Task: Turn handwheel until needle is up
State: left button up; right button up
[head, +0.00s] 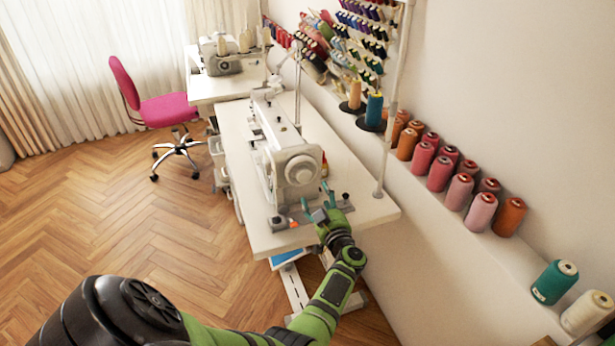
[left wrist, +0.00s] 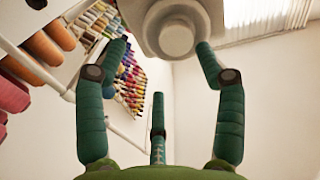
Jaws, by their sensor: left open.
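The white sewing machine (head: 272,160) stands on the near white table. Its round handwheel (head: 302,170) is at the near end, facing me. In the left wrist view the pale handwheel (left wrist: 176,34) is at the top, with its hub toward the camera. My left gripper (head: 318,199) is just in front of and below the handwheel. In the left wrist view its green fingers (left wrist: 160,48) are spread open, with two tips near the wheel's lower left and right edges. I cannot tell whether they touch it. The needle is hidden behind the machine body. My right gripper is not in view.
The white table (head: 365,208) has a metal pole (head: 388,140) at its right edge. Several thread cones (head: 440,172) line the ledge along the right wall. A second machine (head: 222,55) and a pink chair (head: 168,108) stand farther back. The wooden floor at left is clear.

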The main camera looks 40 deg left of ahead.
aim_at(305, 179)
pick_arm(q)
jog(key=a, duration=0.1)
jog(key=a+r, duration=0.1)
jog(key=a+n+g, duration=0.1)
jog(key=shift+a+r, duration=0.2)
jog(key=shift+r, duration=0.05)
jog(key=b+x, duration=0.1)
jog(key=x, duration=0.2)
jog(key=shift+w+a+f, duration=0.15)
jog(key=shift+w+a, duration=0.1)
jog(key=shift+w, duration=0.15)
jog(key=shift+w+a, duration=0.2)
jog(key=shift+a, duration=0.25)
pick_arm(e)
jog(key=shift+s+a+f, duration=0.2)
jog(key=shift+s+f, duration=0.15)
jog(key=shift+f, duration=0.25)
pick_arm(q)
jog(key=c, duration=1.1)
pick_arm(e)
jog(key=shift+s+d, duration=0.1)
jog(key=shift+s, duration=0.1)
